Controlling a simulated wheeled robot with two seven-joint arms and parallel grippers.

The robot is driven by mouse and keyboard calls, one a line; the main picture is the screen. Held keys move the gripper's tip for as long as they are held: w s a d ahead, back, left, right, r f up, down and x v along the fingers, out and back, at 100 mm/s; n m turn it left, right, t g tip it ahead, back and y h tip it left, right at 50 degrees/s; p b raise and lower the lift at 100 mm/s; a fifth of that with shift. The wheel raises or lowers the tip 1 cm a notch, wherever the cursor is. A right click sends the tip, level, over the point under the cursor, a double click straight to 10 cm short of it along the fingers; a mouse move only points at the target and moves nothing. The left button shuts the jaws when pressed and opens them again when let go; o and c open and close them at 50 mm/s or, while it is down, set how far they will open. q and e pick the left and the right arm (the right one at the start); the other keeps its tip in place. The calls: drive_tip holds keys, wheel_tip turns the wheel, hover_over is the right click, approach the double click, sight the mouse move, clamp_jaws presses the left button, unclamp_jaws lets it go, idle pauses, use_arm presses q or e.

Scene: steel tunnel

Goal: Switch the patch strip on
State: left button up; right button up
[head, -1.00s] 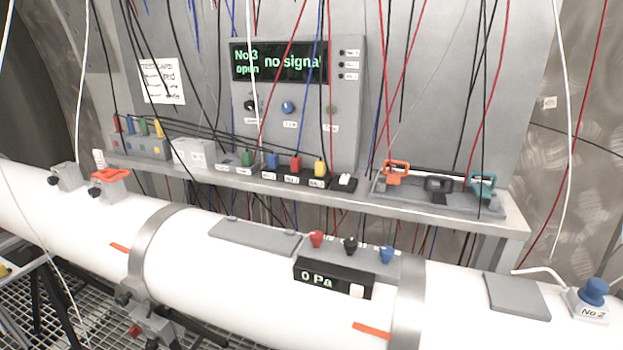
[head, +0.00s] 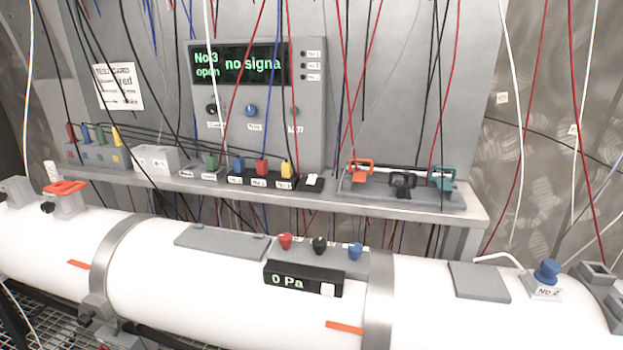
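A dark strip (head: 246,181) lies on the grey shelf below the display panel. Blue (head: 238,165), red (head: 262,167) and yellow (head: 286,169) plugs stand upright along it, with small white labels below them. A small black block with a white switch (head: 314,180) sits at its right end; I cannot tell which way the switch is set. A green plug (head: 212,162) stands on a grey block just left of the strip. Neither of my grippers is in view.
A white pipe (head: 190,285) runs along the front, with a "0 Pa" gauge (head: 288,281) on it. The shelf (head: 400,206) also holds a rack of orange, black and teal clamps (head: 402,183). Several thin cables hang in front of the panel and shelf.

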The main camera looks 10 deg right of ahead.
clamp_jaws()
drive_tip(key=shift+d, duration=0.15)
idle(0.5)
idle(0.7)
